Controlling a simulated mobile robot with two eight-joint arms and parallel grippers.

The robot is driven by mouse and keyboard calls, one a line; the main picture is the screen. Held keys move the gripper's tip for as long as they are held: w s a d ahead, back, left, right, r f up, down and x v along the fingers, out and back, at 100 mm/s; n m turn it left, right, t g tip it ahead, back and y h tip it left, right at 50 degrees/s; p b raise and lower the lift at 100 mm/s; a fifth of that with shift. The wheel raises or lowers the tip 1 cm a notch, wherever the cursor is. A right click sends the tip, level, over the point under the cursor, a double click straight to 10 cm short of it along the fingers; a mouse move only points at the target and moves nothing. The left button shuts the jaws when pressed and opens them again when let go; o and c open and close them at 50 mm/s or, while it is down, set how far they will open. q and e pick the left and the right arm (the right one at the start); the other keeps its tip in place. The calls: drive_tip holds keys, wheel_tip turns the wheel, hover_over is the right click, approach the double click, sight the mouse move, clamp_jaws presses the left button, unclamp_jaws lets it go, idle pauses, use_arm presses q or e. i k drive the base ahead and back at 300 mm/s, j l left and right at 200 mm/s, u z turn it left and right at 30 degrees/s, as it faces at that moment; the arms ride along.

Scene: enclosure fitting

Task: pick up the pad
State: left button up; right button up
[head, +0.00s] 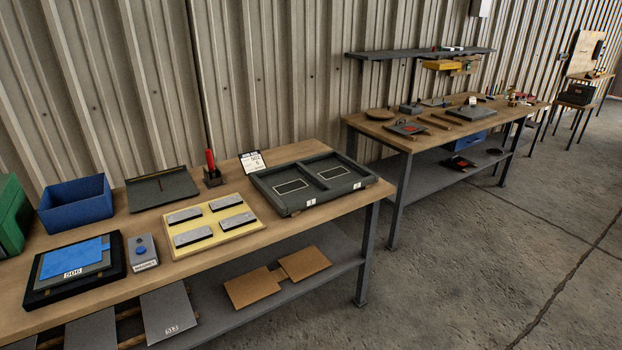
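Several grey flat pad-like blocks lie in two rows on a yellow board (248,235) on the near bench; one is the front-left block (193,237). A flat blue sheet (75,257) lies on a grey plate marked 506, on a black mat (117,269) at the left. I cannot tell from the picture which of these is the pad. Neither of my grippers is in view, and nothing is seen held.
A dark two-bay tray (286,208) sits at the bench's right end. A blue bin (75,205), a dark panel (161,189), a red-handled tool (211,166) and a grey button box (142,252) stand around the board. A second bench (397,142) is beyond; floor at right is clear.

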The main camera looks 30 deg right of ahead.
sight(239, 220)
drive_tip(key=i+l+u, duration=0.2)
drive_tip(key=i+l, duration=0.35)
drive_tip(key=i+l+u, duration=0.15)
drive_tip(key=i+l, duration=0.4)
drive_tip(key=i+l+u, duration=0.2)
drive_tip(key=i+l, duration=0.25)
drive_tip(key=l, duration=0.3)
